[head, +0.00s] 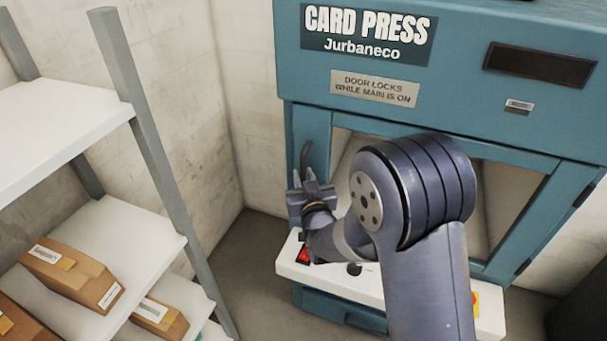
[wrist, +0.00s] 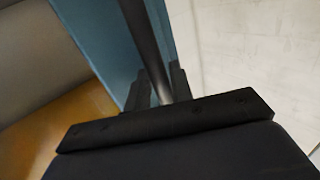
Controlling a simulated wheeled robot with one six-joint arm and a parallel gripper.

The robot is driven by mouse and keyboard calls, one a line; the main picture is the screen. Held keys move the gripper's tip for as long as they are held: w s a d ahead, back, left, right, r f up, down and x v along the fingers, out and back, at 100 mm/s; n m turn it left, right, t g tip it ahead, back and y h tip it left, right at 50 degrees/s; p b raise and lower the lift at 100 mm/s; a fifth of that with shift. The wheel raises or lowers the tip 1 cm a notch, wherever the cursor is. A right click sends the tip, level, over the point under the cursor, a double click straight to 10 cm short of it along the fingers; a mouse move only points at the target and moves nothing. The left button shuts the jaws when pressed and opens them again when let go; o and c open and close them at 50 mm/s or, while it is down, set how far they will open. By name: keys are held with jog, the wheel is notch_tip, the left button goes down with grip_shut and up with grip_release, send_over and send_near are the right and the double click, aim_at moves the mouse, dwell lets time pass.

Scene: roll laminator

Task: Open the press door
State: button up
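The teal card press (head: 445,90) stands against the wall in the head view. Its door (head: 312,128) has a large window and looks shut, partly hidden by my arm. The dark upright door handle (head: 304,155) is at the door's left side. My gripper (head: 308,178) is at the handle's lower part, fingers pointing at the door. In the wrist view, the handle bar (wrist: 143,35) runs down between the two black fingers (wrist: 160,85), which sit close on both sides. The gripper appears shut on it.
A white ledge below the door carries a red switch (head: 303,256), a black knob (head: 354,268) and a yellow-and-red button (head: 476,303). A sign (head: 375,89) says the door locks while main is on. A shelf rack (head: 150,130) with cardboard boxes (head: 75,275) stands left.

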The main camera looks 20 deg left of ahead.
jog(key=shift+w, duration=0.1)
jog(key=shift+c, duration=0.3)
grip_shut()
jog(key=shift+a, duration=0.1)
